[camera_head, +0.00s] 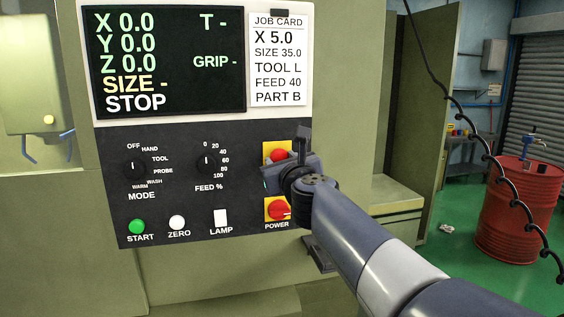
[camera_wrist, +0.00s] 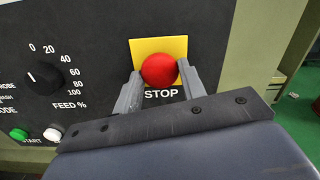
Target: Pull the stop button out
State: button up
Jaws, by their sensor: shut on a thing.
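The stop button is a red round knob on a yellow plate at the right of the dark control panel. In the head view the red stop button (camera_head: 279,155) shows just left of my gripper, and my wrist hides part of its plate. In the wrist view the stop button (camera_wrist: 159,70) sits between the two grey fingers of my gripper (camera_wrist: 160,80), above the word STOP. The fingers are shut on its left and right sides. The screen (camera_head: 168,60) reads STOP on its bottom line.
The red power switch (camera_head: 279,210) is close below my gripper. The feed knob (camera_head: 206,163), mode knob (camera_head: 135,168), green start button (camera_head: 136,227), white zero button (camera_head: 177,222) and lamp switch (camera_head: 220,217) lie left. A job card (camera_head: 279,60) hangs above. A red drum (camera_head: 518,210) stands far right.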

jog(key=c, duration=0.4)
jog(key=shift+o, duration=0.2)
jog(key=shift+s+d, duration=0.15)
jog(key=shift+s, duration=0.35)
jog(key=o, duration=1.1)
jog(key=shift+c, duration=0.2)
jog(key=shift+s, duration=0.15)
jog(key=v, duration=1)
jog(key=shift+s+p, duration=0.3)
jog(key=shift+p, duration=0.1)
